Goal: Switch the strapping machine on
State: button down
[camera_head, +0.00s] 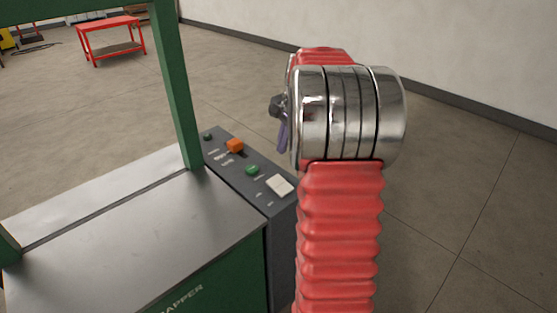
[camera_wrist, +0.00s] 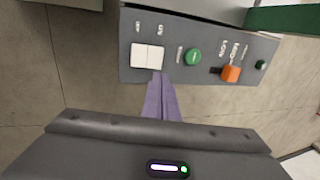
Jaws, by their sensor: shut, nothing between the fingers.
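The strapping machine (camera_head: 150,235) has a metal table top and a green frame. Its dark control panel (camera_head: 225,163) runs along its right side. The panel carries a white rocker switch (camera_wrist: 147,56), also in the head view (camera_head: 280,185), with small labels beside it that I cannot read surely. My gripper (camera_wrist: 160,76) is shut and empty, its purple fingertips showing just beside the lower right edge of the rocker in the wrist view. I cannot tell whether they touch the panel. In the head view the fingers (camera_head: 282,138) are partly hidden by my wrist.
A green button (camera_wrist: 193,57), an orange selector (camera_wrist: 231,73) and a small dark green knob (camera_wrist: 261,65) share the panel. The green post (camera_head: 175,85) of the arch rises beside the panel. A red table (camera_head: 110,25) stands far back. Floor on the right is clear up to the wall.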

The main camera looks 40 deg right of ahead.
aim_at(274, 178)
jog(key=x, duration=1.3)
jog(key=shift+f, duration=0.25)
jog(key=shift+d, duration=0.1)
